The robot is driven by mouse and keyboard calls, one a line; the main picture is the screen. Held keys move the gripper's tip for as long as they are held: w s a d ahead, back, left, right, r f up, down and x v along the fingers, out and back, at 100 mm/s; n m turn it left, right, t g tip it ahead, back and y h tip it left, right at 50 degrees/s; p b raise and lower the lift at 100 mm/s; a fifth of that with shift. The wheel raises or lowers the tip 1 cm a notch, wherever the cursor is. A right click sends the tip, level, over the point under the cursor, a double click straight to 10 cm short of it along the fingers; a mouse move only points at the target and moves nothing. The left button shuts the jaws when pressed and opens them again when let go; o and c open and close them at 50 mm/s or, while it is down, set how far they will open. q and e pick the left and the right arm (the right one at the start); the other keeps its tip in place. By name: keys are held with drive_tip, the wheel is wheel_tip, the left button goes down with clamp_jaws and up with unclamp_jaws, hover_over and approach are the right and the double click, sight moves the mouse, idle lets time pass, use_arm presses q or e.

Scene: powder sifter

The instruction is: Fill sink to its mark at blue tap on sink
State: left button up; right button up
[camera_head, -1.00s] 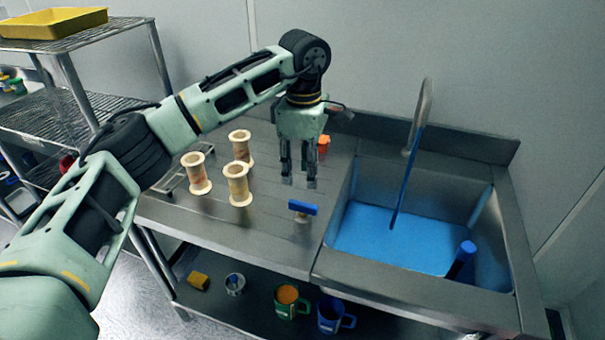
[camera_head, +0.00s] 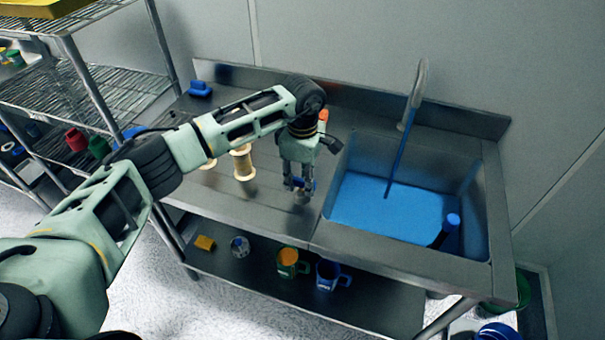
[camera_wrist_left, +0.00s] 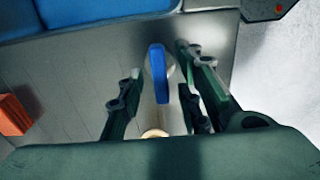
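The steel sink (camera_head: 492,215) holds a flat sheet of blue water (camera_head: 385,205). A blue stream (camera_head: 396,165) falls into it from the curved spout (camera_head: 417,95). A blue upright piece (camera_head: 447,228) stands at the sink's right side; no fill mark can be made out. The blue tap handle (camera_wrist_left: 159,75) sits on the counter left of the basin, mostly covered by my gripper in the head view. My left gripper (camera_head: 300,192) points down over it. In the left wrist view its fingers (camera_wrist_left: 160,95) are open with the handle between them, without clear contact.
Pale spools (camera_head: 243,165) stand on the counter left of my gripper, partly behind my arm. An orange-topped item (camera_head: 323,115) stands behind it. Green (camera_head: 288,262) and blue (camera_head: 328,274) mugs sit on the shelf below. A wire rack (camera_head: 120,95) stands at the left.

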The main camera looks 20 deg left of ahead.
use_arm(q)
clamp_jaws()
idle(0.3)
drive_tip(key=shift+a+f+n+b, duration=0.1)
drive_tip(key=shift+f+n+b, duration=0.3)
drive_tip(key=shift+b, duration=0.65)
drive_tip(key=shift+r+n+b, duration=0.3)
drive_tip(key=shift+n+b, duration=0.05)
drive_tip(key=shift+n, duration=0.15)
drive_tip(key=shift+r, duration=0.1)
